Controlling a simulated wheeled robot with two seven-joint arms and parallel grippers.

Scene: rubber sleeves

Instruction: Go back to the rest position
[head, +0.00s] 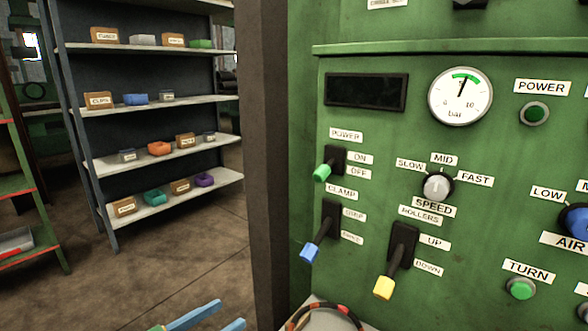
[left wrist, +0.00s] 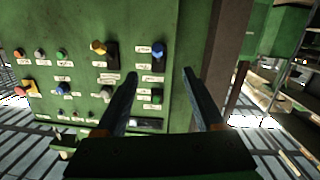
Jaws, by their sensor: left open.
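My left gripper (head: 231,312) shows at the bottom edge of the head view, its two blue fingers apart and nothing between them. It stands low and to the left of the green control panel (head: 400,150), clear of the levers. In the left wrist view the open fingers (left wrist: 160,73) point at the panel (left wrist: 85,20), which appears turned over. My right gripper is in neither view.
The panel carries a green-tipped power lever (head: 322,173), a blue-tipped clamp lever (head: 309,252), a yellow-tipped rollers lever (head: 384,288), a speed knob (head: 437,186) and a gauge (head: 460,95). A brown post (head: 268,150) edges the panel. Shelves (head: 160,105) with small boxes stand behind open floor.

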